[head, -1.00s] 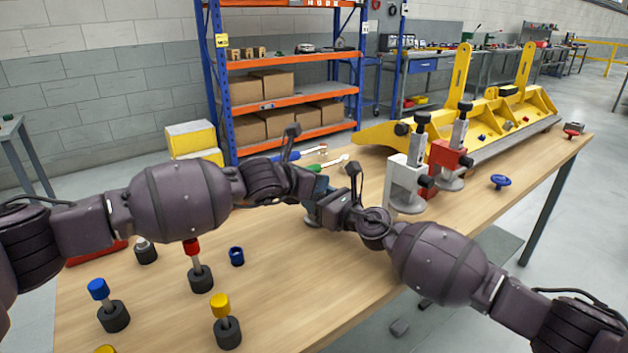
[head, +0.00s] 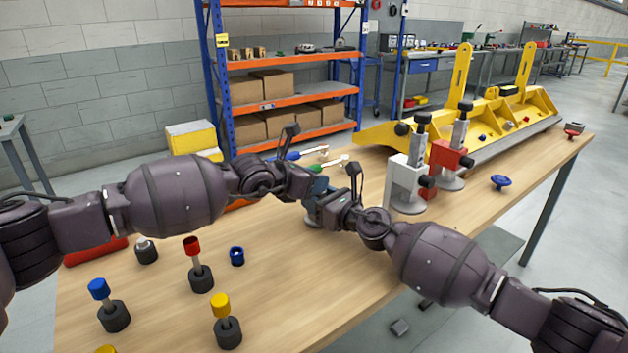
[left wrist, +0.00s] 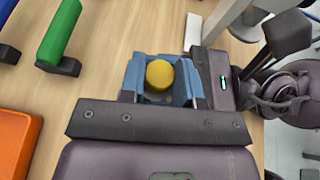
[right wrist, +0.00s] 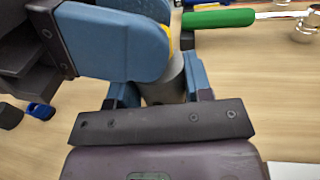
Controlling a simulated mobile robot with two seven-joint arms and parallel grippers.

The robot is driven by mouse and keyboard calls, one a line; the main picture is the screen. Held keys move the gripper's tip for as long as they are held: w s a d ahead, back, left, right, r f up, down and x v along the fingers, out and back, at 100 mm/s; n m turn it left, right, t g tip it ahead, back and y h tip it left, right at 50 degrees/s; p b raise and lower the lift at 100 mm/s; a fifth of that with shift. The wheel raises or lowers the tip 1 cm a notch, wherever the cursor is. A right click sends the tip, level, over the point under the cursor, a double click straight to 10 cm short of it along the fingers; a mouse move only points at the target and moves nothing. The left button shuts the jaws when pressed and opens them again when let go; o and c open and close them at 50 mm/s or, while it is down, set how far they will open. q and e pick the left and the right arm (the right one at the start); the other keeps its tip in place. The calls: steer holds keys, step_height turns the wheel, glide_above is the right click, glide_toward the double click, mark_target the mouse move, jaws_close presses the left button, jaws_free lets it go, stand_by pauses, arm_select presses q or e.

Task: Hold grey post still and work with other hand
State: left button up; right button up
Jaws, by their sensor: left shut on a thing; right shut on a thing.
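The grey post (right wrist: 166,84) stands between the blue pads of my right gripper (right wrist: 162,88) in the right wrist view, and those pads are shut on it. A yellow cap (left wrist: 160,75) sits on top of the post. It shows from above in the left wrist view, between the blue pads of my left gripper (left wrist: 161,82), which is shut on it. In the head view both grippers meet mid-table, the left gripper (head: 317,194) close above the right. The arms and jaws hide most of the post and cap there.
Posts with blue (head: 98,289), red (head: 191,246) and yellow (head: 220,304) caps stand on the wooden table, front left. White (head: 404,184) and red (head: 447,165) clamp stands are right of my grippers. A green-handled tool (left wrist: 62,32) lies nearby.

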arm_select(q)
steer(key=o, duration=0.6)
steer(key=shift+o, duration=0.2)
steer(key=v, duration=1.2)
arm_select(e)
steer(key=o, duration=1.4)
steer(key=shift+d, duration=0.1)
